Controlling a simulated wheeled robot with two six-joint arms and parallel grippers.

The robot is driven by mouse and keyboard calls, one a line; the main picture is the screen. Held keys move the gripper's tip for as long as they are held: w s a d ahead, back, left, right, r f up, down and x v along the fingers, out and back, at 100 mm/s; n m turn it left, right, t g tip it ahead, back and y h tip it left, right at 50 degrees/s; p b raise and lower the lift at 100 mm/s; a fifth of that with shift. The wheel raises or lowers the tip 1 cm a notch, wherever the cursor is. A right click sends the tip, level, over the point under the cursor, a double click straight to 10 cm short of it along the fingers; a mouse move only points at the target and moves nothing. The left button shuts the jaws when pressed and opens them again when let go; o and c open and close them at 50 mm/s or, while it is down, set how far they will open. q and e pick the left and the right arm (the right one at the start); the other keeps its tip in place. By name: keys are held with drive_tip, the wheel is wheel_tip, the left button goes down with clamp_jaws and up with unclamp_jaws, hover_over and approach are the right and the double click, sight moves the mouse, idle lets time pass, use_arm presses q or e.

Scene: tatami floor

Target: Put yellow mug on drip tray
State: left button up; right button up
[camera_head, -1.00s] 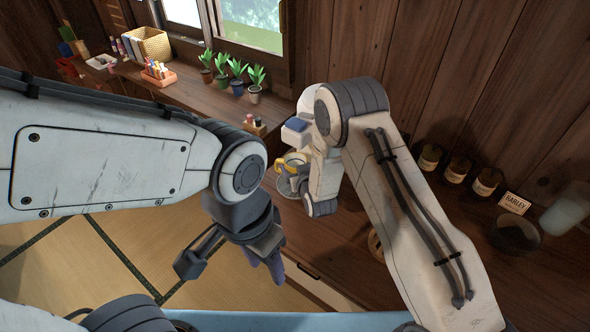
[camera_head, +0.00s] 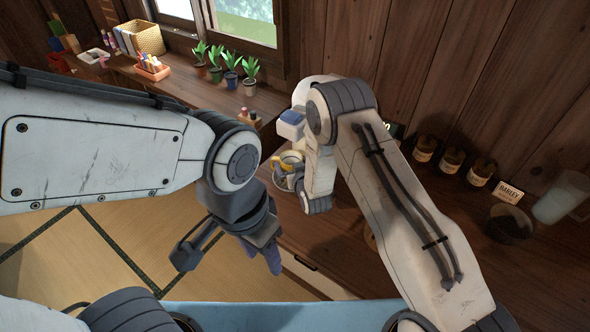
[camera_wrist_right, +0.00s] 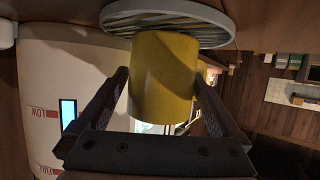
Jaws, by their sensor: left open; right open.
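The yellow mug (camera_wrist_right: 163,78) is between the fingers of my right gripper (camera_wrist_right: 162,84) in the right wrist view. The fingers stand apart on either side of it. The mug's end meets the round grey slatted drip tray (camera_wrist_right: 222,22), which shows at the top of that view; the mug appears to rest on it. In the head view the mug (camera_head: 286,160) shows only in part beside my right wrist, which hides most of my right gripper.
A white body with a red LOW gauge (camera_wrist_right: 42,113) stands close by the mug in the wrist view. Jars (camera_head: 452,160), a BARLEY sign (camera_head: 510,192) and a dark bowl (camera_head: 511,223) stand on the right of the counter.

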drive_tip(key=s+a+r+n+g+b, duration=0.1)
drive_tip(key=s+r+g, duration=0.2)
drive_tip(key=s+r, duration=0.5)
drive_tip(key=s+r+g+b, duration=0.2)
drive_tip(key=s+r+g, duration=0.1)
drive_tip(key=s, duration=0.8)
drive_tip(key=s+d+r+n+g+h, duration=0.1)
drive_tip(key=s+d+r+g, duration=0.1)
drive_tip(key=s, duration=0.5)
drive_tip(key=s+d+r+g+h, duration=0.1)
drive_tip(key=s+d+r+g, duration=0.1)
drive_tip(key=s, duration=0.5)
drive_tip(key=s+d+r+n+g, duration=0.1)
drive_tip(key=s+r+g, duration=0.2)
drive_tip(key=s, duration=0.4)
drive_tip(key=shift+d+r+n+h, duration=0.3)
drive_tip(key=shift+d+r+h, duration=0.1)
drive_tip(key=shift+r, duration=0.35)
